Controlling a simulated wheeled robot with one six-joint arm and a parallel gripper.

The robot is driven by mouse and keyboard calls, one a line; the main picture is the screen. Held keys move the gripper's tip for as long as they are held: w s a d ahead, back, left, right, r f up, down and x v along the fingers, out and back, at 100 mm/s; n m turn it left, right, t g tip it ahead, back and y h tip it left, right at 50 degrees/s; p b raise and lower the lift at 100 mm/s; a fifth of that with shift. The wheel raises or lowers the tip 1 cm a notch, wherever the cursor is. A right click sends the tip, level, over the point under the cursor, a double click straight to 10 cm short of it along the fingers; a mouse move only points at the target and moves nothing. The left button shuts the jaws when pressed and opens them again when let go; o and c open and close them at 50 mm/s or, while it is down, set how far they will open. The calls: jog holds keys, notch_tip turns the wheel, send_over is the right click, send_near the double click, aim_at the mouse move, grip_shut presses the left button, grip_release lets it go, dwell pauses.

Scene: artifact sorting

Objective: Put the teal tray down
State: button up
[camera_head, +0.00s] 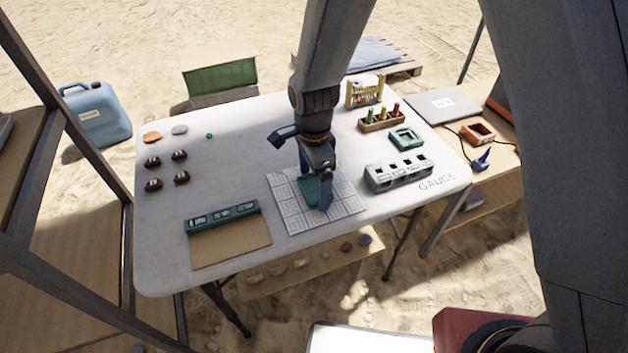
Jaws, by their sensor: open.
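A teal tray (311,188) is at the white gridded mat in the middle of the table, partly hidden by my gripper. My gripper (319,192) points down over the mat with its jaws open, right at the teal piece. One finger shows in front of it. I cannot tell whether the fingers touch the tray or whether it lies flat on the mat. The gridded mat (285,205) shows around it. Another teal square piece with a raised rim (405,138) sits at the right of the table.
A grey slotted gauge block (398,173) stands right of the mat. A green label block (222,217) with a brown board (232,247) is at front left. Several dark pieces (166,170) lie at left. A wooden holder (381,120) with coloured items stands behind.

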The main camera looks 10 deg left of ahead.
aim_at(314, 190)
notch_tip(314, 190, up, 12)
jog(key=b, duration=0.1)
jog(key=shift+r, duration=0.15)
dwell(0.4)
jog(key=s+d+n, duration=0.4)
jog(key=d+n, duration=0.1)
jog(key=d, duration=0.9)
jog(key=s+d+n, duration=0.5)
jog(key=d+n, duration=0.1)
jog(key=d, duration=0.8)
jog(key=shift+d+r+n, duration=0.2)
jog(key=shift+r+n, duration=0.05)
jog(key=shift+n, duration=0.05)
jog(key=shift+s, duration=0.1)
